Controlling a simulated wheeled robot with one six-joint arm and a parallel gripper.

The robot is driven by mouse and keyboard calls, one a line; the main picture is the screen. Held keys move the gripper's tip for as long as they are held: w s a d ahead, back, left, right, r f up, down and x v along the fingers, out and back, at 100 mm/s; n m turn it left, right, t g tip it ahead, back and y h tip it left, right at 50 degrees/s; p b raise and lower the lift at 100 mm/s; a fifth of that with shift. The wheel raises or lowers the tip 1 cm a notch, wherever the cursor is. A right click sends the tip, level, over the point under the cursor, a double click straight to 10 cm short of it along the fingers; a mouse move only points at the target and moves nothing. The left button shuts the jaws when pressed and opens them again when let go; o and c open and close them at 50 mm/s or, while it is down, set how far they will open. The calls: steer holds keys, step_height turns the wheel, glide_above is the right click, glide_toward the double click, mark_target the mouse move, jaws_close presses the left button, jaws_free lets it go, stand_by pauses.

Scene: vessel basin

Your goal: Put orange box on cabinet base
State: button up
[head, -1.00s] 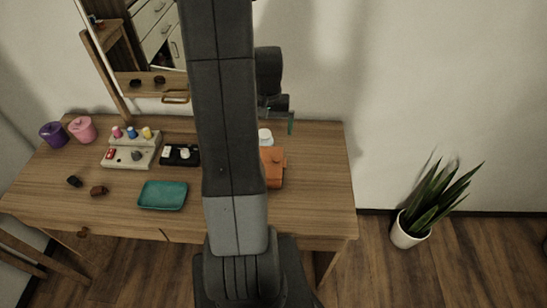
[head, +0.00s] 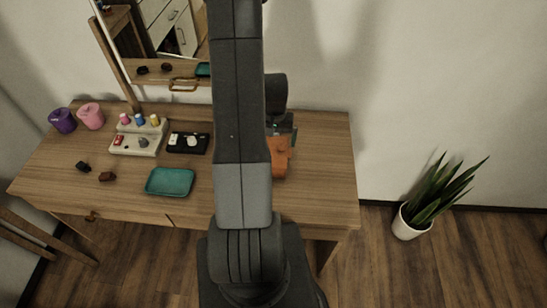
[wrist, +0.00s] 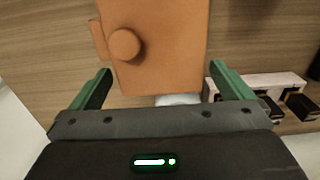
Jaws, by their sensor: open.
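The orange box (head: 281,158) is on the right part of the wooden desk, partly hidden by my arm in the head view. In the wrist view the box (wrist: 180,50) has a round orange knob and a tab on its left side. My gripper (wrist: 160,72) is open, with its green fingers apart on either side of the box's near end. I cannot tell whether they touch it. In the head view the gripper (head: 284,130) is at the box's back end, partly hidden by my arm. No cabinet base is clearly identifiable; a white drawer cabinet (head: 178,28) shows only in the mirror.
The desk (head: 320,180) also holds a teal tray (head: 170,182), a black tray (head: 188,143), a beige organizer (head: 139,137), a pink pot (head: 91,116) and a purple pot (head: 62,120). A white object (wrist: 177,99) shows below the box. A potted plant (head: 411,222) stands right.

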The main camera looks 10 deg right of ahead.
steer(key=shift+w+f, duration=0.1)
steer(key=shift+f, duration=1.55)
steer(key=c, duration=1)
steer(key=shift+r, duration=0.1)
